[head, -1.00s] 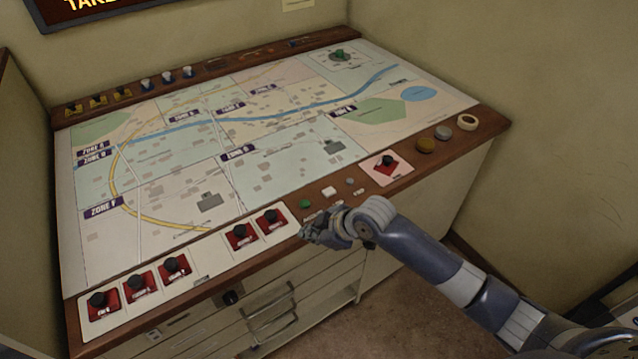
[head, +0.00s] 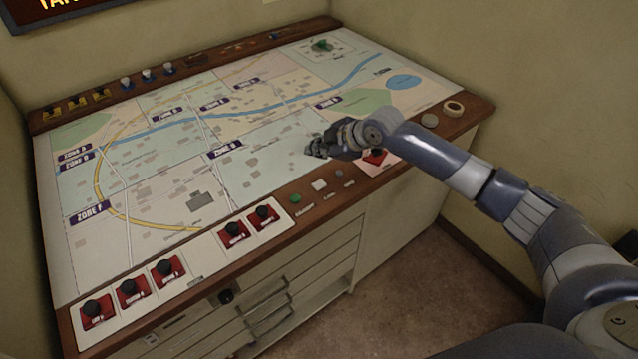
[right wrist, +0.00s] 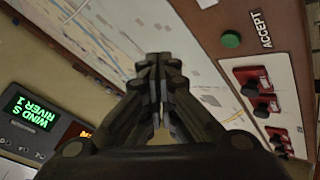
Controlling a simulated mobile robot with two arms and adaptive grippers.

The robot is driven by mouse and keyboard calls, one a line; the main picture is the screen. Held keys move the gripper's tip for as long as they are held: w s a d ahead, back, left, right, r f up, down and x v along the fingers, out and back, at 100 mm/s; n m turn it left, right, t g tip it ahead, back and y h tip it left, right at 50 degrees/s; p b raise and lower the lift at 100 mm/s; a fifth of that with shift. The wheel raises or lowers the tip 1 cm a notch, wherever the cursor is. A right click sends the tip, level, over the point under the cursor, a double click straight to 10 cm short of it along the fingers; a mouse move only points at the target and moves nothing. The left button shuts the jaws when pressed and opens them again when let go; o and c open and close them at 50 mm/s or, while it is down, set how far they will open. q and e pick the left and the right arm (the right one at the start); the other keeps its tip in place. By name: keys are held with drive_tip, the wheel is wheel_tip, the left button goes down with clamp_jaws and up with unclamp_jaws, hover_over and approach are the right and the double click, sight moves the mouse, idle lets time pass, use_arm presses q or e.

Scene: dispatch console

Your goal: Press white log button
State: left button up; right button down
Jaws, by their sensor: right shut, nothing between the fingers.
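The white button (head: 319,185) sits on the brown front strip of the console, just right of the green button (head: 295,199). It is square; its label is too small to read. My right gripper (head: 314,149) is shut and empty, above the map and behind the white button, apart from it. In the right wrist view the closed fingers (right wrist: 160,62) point over the map. A white button edge (right wrist: 207,3) shows at the top there, near the green button (right wrist: 231,39) marked ACCEPT. My left gripper is not in view.
A small grey button (head: 339,174) lies right of the white one. Several red-based black knobs (head: 168,268) line the front left. A tape roll (head: 453,108) lies at the right corner.

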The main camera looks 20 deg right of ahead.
drive_tip(key=b, duration=0.7)
hover_over(318, 186)
wheel_tip(318, 186, down, 7)
drive_tip(key=shift+f, duration=0.95)
idle(0.5)
drive_tip(key=shift+f, duration=0.4)
drive_tip(key=shift+f+b, duration=0.4)
drive_tip(key=shift+f, duration=0.05)
idle(0.5)
drive_tip(key=shift+r+p, duration=0.75)
drive_tip(key=shift+r, duration=0.05)
